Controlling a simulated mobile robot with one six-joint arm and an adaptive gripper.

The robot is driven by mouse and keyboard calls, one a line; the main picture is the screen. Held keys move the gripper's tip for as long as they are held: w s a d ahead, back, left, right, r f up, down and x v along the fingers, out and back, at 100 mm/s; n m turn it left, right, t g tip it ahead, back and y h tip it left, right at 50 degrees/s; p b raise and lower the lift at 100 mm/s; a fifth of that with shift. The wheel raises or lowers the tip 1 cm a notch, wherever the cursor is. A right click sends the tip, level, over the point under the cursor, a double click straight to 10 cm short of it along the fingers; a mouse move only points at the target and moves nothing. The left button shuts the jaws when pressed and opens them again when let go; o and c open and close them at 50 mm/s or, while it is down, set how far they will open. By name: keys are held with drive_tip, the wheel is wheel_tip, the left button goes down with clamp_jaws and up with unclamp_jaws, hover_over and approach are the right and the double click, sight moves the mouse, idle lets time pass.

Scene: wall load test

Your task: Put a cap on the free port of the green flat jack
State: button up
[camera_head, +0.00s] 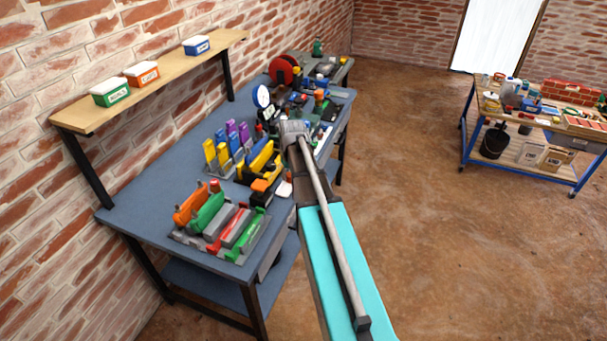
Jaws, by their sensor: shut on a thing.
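My arm reaches over the workbench, and its grey end (293,131) hangs above the bench's right side. Its fingers and whatever is between them are too small and covered to make out. A green flat block (208,213) lies slanted in a grey holder at the near end of the bench, between an orange block (189,204) and a grey and red one (234,228). A second green piece (247,242) lies at the holder's right edge. I cannot tell which green piece is the flat jack. No port or cap can be picked out.
Yellow and purple uprights (238,133) and a white gauge (262,97) stand mid-bench, with a red reel (285,71) beyond. A wall shelf (75,117) carries several small boxes. A blue-framed cart (470,125) stands right; the floor between is clear.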

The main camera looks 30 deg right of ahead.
drive_tip(key=w+a+r+n+p, duration=0.1)
drive_tip(key=w+a+r, duration=0.1)
drive_tip(key=a, duration=0.7)
drive_tip(key=w+a+r+n+p, duration=0.1)
drive_tip(key=w+a+n+p, duration=0.1)
drive_tip(key=a, duration=0.6)
wheel_tip(320, 180, up, 2)
drive_tip(key=n+p, duration=0.2)
hover_over(193, 211)
drive_tip(key=shift+s+d+r+y, duration=0.1)
drive_tip(key=shift+r+y, duration=0.05)
drive_tip(key=shift+y, duration=0.15)
drive_tip(key=shift+f+b, duration=2.5)
drive_tip(key=shift+f+b, duration=1.3)
drive_tip(key=o, duration=0.8)
drive_tip(key=shift+o, duration=0.2)
